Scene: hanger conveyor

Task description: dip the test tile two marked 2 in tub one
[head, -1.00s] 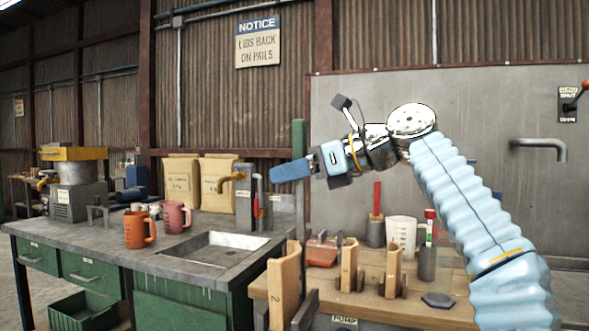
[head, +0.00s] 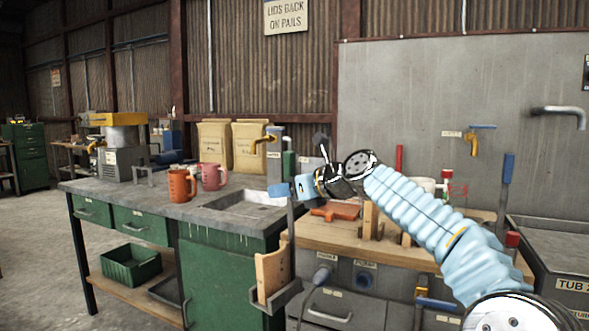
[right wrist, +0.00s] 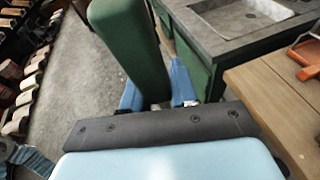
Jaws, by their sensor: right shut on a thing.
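My right gripper (head: 281,190) is shut on a green handle (head: 288,163). In the right wrist view the green handle (right wrist: 130,45) stands between the blue fingers (right wrist: 157,95). A dark rod (head: 291,225) runs down below the gripper towards a dark cradle (head: 279,303) in front of the wooden bench. A curved tan tile (head: 271,274) stands in this cradle; its mark is not legible now. I cannot tell how rod and cradle join. A tub labelled TUB 2 (head: 574,285) is at the right edge. I cannot make out tub one. My left gripper is not in view.
The wooden bench (head: 325,233) holds an orange tool (head: 335,210) and another tan tile (head: 370,220), partly behind my arm. A green sink bench (head: 150,190) with two mugs stands left. A blue-handled lever (head: 507,170) stands right. The floor at left is open.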

